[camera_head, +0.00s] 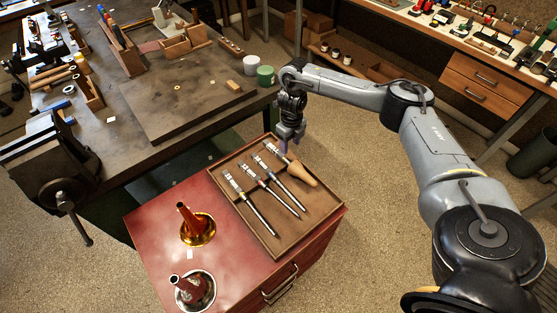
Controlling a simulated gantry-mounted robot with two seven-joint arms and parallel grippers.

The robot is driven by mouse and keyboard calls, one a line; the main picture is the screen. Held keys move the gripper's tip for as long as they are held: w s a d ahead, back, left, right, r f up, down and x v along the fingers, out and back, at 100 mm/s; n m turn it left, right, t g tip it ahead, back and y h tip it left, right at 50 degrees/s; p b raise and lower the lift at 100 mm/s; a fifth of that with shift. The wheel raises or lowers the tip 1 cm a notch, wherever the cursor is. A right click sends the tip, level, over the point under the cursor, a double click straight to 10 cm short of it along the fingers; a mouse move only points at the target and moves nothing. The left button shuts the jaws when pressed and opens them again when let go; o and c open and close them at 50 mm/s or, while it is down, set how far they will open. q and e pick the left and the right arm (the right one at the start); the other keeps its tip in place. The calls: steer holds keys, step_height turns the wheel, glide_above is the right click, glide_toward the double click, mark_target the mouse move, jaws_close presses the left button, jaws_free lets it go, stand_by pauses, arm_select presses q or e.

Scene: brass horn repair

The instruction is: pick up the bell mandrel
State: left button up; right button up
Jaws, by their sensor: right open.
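A wooden tray (236,207) lies on the red cabinet and holds several long tools. The tool at its right has a pale metal shaft and a broad, tapered tan end; it looks like the bell mandrel (303,174). It lies flat, tan end toward the tray's right edge. My right gripper (285,146) is open and points down by the tray's far corner, close to the mandrel's metal end. I cannot tell whether it touches. My left gripper is not in view.
Slimmer metal rods (249,202) lie beside the mandrel. Two horn bells, one gold (197,231) and one silver-rimmed (195,292), stand flare down on the red cabinet (153,224). A workbench (130,165) with a vise (55,165) and green mug (265,76) stands behind.

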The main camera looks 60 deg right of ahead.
mark_target(289, 161)
step_height(289, 161, down, 4)
steer(key=shift+s+a+r+b, duration=0.1)
steer(key=shift+r+b, duration=0.05)
steer(key=shift+b, duration=0.45)
steer(key=f+b, duration=0.1)
steer(key=f, duration=0.3)
steer(key=shift+a+f, duration=0.15)
steer(key=shift+a, duration=0.05)
steer(key=shift+f, duration=0.45)
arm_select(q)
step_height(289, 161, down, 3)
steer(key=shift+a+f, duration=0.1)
arm_select(e)
steer(key=c, duration=1)
jaws_close()
